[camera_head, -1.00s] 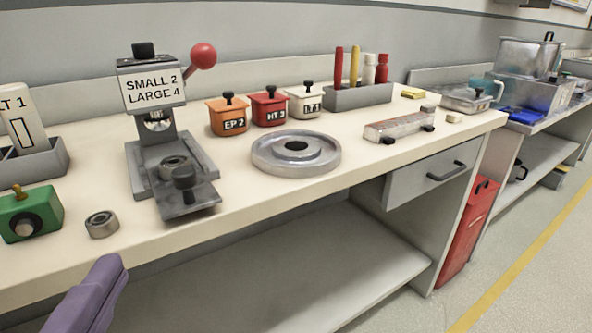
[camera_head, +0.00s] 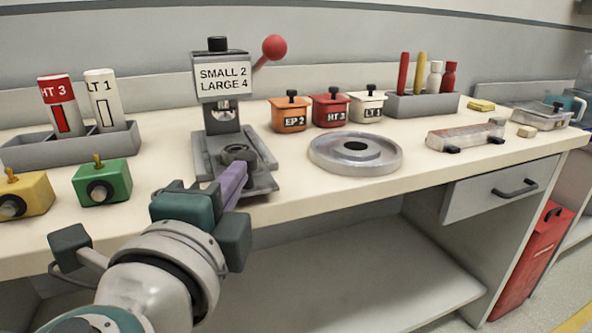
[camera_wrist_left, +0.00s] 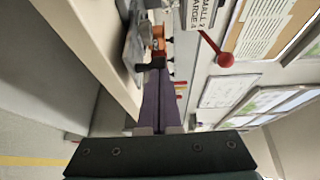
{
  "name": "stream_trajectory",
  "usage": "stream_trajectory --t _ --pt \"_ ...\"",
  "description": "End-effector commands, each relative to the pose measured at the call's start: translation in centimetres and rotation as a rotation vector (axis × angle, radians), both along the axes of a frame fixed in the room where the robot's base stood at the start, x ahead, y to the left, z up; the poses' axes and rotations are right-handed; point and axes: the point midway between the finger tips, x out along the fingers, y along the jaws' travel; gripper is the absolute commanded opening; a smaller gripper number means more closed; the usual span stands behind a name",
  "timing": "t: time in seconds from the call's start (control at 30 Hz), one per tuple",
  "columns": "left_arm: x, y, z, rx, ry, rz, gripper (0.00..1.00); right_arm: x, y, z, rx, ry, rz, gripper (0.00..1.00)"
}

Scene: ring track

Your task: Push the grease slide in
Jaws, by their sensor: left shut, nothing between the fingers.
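The grease slide (camera_head: 262,184) is a grey plate sticking out at the front of the grease press (camera_head: 222,80), whose sign reads "SMALL 2 LARGE 4". A metal ring (camera_head: 240,152) sits on it. My left gripper (camera_head: 236,170) is shut and empty, its purple fingers pointing at the slide's front end. In the left wrist view the black knob (camera_wrist_left: 150,66) of the slide is just beyond the fingertips (camera_wrist_left: 156,76); I cannot tell if they touch. In the head view the fingers hide the knob. My right gripper is not in view.
A green block (camera_head: 103,183) and a yellow block (camera_head: 22,196) stand left of the press. A round metal disc (camera_head: 355,153) lies close on its right. Small grease pots, including a red one (camera_head: 331,110), stand behind. The press lever has a red ball (camera_head: 275,48).

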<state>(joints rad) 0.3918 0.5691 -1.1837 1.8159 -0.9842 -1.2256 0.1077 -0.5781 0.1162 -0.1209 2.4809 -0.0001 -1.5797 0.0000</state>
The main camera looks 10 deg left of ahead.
Motion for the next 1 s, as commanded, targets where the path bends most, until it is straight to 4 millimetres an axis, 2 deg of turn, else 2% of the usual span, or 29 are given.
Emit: stream_trajectory --t 0.53,0.67,0.8,1.0 --pt "1.2 0.5 -0.2 0.000 -0.001 0.002 0.00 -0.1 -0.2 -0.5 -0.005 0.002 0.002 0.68" --pt "3.5 2.1 -0.4 0.001 -0.002 0.005 0.00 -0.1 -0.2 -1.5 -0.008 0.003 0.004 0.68" --pt "6.6 4.2 -0.5 0.001 -0.003 0.006 0.00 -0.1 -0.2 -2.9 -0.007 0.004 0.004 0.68" --pt "9.3 5.9 -0.2 -0.001 -0.002 0.002 0.00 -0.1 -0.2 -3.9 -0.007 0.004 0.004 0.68"
